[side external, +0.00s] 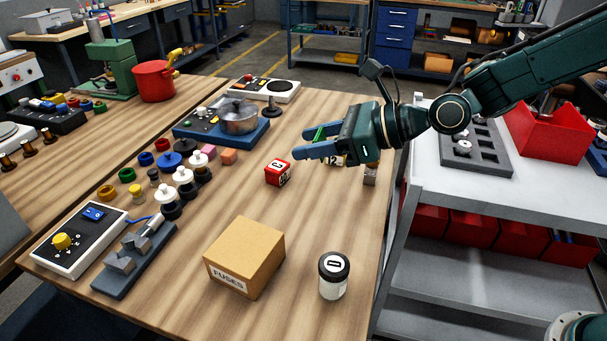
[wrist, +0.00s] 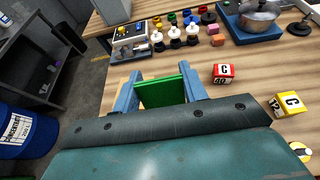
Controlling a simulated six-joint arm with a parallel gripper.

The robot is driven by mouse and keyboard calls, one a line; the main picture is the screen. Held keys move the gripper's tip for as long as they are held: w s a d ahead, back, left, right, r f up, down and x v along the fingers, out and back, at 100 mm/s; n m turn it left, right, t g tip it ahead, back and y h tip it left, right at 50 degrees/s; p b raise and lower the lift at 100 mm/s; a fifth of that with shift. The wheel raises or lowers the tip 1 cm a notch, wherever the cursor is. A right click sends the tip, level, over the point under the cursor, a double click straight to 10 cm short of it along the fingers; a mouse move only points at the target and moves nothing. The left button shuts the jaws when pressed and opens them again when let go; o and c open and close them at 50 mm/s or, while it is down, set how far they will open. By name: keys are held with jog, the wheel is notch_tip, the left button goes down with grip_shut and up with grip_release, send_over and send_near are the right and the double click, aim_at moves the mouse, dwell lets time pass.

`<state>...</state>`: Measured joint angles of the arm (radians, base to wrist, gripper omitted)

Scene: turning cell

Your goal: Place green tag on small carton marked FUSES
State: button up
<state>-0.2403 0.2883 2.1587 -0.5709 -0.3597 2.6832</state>
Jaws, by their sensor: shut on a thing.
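The small carton marked FUSES (side external: 243,257) is a tan box standing on the wooden bench near its front, label facing the camera. In the side view only a thin green edge of the tag (side external: 320,134) shows; the rest is hidden by the fingers.
A red cube marked C (side external: 278,174) sits just below and left of my gripper. A yellow block (wrist: 288,104) is partly hidden behind it in the side view. A dark-lidded jar (side external: 333,276) stands right of the carton. A grey vise (side external: 135,258) lies left.

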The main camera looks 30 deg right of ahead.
jog(key=a+r+n+g+y, duration=0.2)
jog(key=a+r+n+g, duration=0.3)
jog(key=a, duration=0.9)
jog(key=m+t, duration=0.1)
send_over(241, 244)
jog(key=shift+y, duration=0.3)
notch_tip(241, 244, down, 14)
jog(key=shift+f, duration=0.2)
jog(key=shift+f, duration=0.1)
jog(key=shift+f, duration=2.05)
jog(key=o, duration=0.9)
jog(key=shift+f, duration=0.1)
